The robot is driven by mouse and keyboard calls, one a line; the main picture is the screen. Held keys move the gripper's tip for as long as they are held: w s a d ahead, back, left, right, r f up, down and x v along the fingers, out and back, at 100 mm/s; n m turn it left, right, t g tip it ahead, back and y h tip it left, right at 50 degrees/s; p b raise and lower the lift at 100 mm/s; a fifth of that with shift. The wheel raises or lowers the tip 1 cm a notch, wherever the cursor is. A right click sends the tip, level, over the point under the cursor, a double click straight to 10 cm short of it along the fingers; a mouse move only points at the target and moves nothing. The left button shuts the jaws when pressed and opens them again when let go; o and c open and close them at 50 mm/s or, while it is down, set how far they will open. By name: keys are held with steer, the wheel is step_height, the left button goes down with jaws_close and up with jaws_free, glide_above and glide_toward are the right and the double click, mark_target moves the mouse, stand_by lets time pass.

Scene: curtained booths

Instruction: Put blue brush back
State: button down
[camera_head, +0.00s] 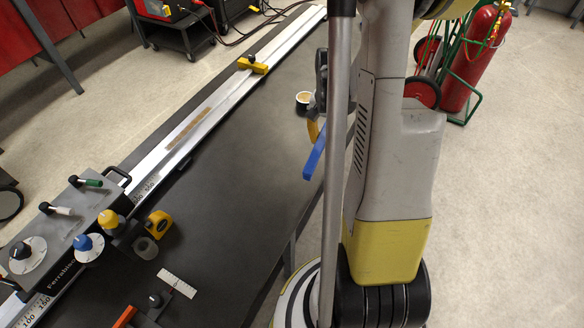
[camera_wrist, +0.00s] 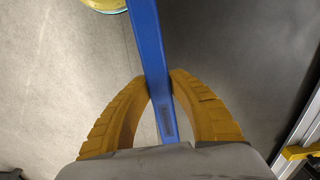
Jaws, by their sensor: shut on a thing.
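The blue brush (camera_head: 315,158) is a long, flat blue bar, and it is held in my gripper (camera_head: 317,128). My arm hides part of the gripper in the head view. In the wrist view the yellow fingers of my gripper (camera_wrist: 159,80) are shut on both sides of the blue brush (camera_wrist: 150,45). The brush runs from near the palm up past the top edge, so its far end is out of that view. I cannot make out bristles. In the head view the brush appears over the right side of the dark table (camera_head: 235,175).
A metal rail (camera_head: 190,130) with a yellow stop (camera_head: 252,65) runs along the left. A knobbed machine (camera_head: 70,230) and yellow tape measure (camera_head: 158,223) stand front left. The table's middle is clear.

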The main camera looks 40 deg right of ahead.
steer(key=s+m, duration=0.1)
steer(key=s, duration=0.2)
steer(key=b, duration=0.5)
glide_above(294, 164)
step_height(294, 164, down, 7)
steer(key=shift+f, duration=0.15)
steer(key=shift+f+b, duration=0.85)
steer(key=shift+f, duration=1.05)
steer(key=shift+f, duration=0.25)
steer(key=c, duration=1.3)
jaws_free()
steer(key=shift+o, duration=0.2)
steer(key=shift+d, duration=0.1)
steer(key=shift+r, duration=0.1)
